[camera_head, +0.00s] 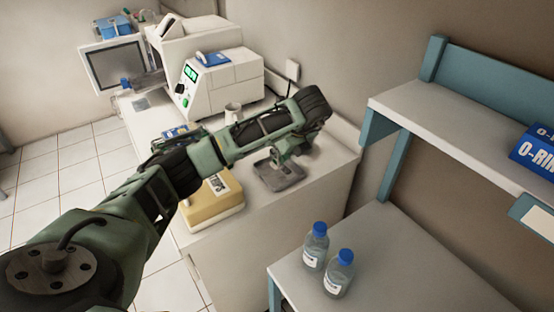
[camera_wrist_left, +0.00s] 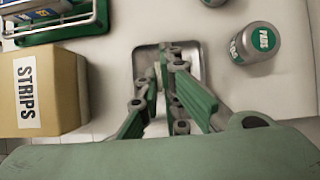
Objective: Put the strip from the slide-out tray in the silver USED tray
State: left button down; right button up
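The silver tray (camera_head: 278,177) lies on the white counter. In the left wrist view the silver tray (camera_wrist_left: 196,62) is behind my fingers, and I cannot read any label on it. My left gripper (camera_head: 285,155) is over this tray, pointing down. In the left wrist view its green fingers (camera_wrist_left: 165,60) converge with their tips close together over the tray. I cannot tell whether a thin strip is between them or lies in the tray. A dark shelf-like part (camera_head: 149,80) sticks out of the white machine at the back; no strip can be made out there. My right gripper is not in view.
A tan STRIPS box (camera_head: 212,203) stands left of the tray, also in the left wrist view (camera_wrist_left: 62,92). A green wire rack (camera_wrist_left: 62,30) is at upper left. Two blue-capped bottles (camera_head: 316,248) stand on the nearer table.

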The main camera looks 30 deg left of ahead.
pick_arm(q)
notch_tip(320, 180, down, 3)
jog(key=shift+r+p, duration=0.2)
jog(key=shift+p, duration=0.25)
jog(key=shift+f, duration=0.4)
jog(key=c, duration=2)
grip_release()
jog(key=shift+d+r, duration=0.1)
jog(key=w+b+v, duration=0.1)
jog(key=b+v, duration=0.1)
jog(key=v, duration=0.3)
jog(key=p, duration=0.3)
send_near(278, 165)
jog(key=shift+d+r, duration=0.2)
jog(key=shift+r, duration=1.3)
jog(key=shift+w, duration=0.1)
